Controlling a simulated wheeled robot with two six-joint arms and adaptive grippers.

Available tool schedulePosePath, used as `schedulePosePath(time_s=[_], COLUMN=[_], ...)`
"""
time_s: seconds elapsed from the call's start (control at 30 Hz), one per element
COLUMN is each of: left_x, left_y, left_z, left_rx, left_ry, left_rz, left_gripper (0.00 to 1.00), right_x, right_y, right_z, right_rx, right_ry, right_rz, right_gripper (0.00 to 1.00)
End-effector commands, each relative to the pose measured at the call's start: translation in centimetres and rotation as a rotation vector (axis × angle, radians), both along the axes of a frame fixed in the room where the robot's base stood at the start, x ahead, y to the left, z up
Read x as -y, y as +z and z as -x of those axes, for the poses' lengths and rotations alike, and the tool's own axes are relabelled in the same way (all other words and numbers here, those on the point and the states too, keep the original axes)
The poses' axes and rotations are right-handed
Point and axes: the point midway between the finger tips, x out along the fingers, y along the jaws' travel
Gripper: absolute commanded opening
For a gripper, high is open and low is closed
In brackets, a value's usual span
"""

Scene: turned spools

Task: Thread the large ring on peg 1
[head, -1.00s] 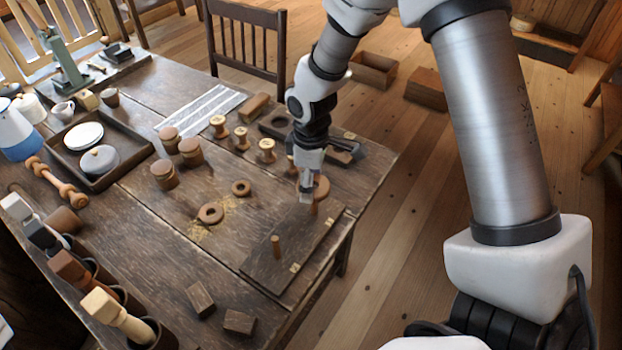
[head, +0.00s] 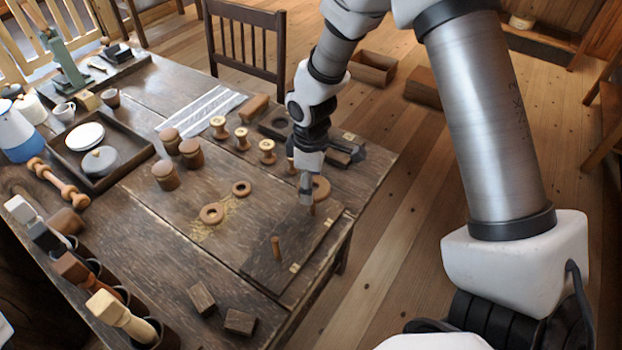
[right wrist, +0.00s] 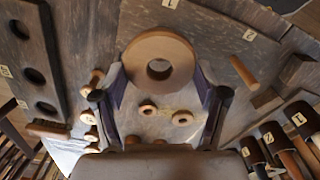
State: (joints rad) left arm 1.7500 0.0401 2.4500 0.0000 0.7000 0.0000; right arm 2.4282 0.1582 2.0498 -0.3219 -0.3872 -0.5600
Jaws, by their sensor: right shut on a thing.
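The large ring (right wrist: 141,51) is a tan wooden disc with a round hole, held between the fingertips of my right gripper (right wrist: 160,82). In the head view the ring (head: 322,188) is partly hidden behind the right gripper (head: 307,190), near the far end of the dark peg board (head: 262,268). A peg (head: 312,209) shows just below the ring there. The "1" tag (right wrist: 170,3) lies beyond the ring in the right wrist view. I cannot tell whether the peg is inside the hole. The other peg (head: 276,246) stands bare, near the "2" tag (right wrist: 248,35). My left gripper is out of view.
Two smaller rings, one (head: 212,214) and another (head: 241,188), lie left of the board. Several spools (head: 267,151) and lidded wooden jars (head: 165,176) stand farther back. Two dark blocks, one (head: 202,299) and another (head: 240,321), lie near the front edge.

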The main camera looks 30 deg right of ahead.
Motion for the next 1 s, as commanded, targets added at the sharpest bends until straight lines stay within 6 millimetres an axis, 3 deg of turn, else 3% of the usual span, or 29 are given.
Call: schedulePosePath(time_s=[0.47,1.0], left_x=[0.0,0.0], left_y=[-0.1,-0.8], left_z=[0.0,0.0], left_rx=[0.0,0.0], left_ry=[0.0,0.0], left_rz=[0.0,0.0], left_gripper=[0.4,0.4], right_x=[0.0,0.0], right_y=[-0.2,-1.8], right_z=[0.0,0.0], right_rx=[0.0,0.0], right_ry=[0.0,0.001], right_rz=[0.0,0.0], right_gripper=[0.4,0.4])
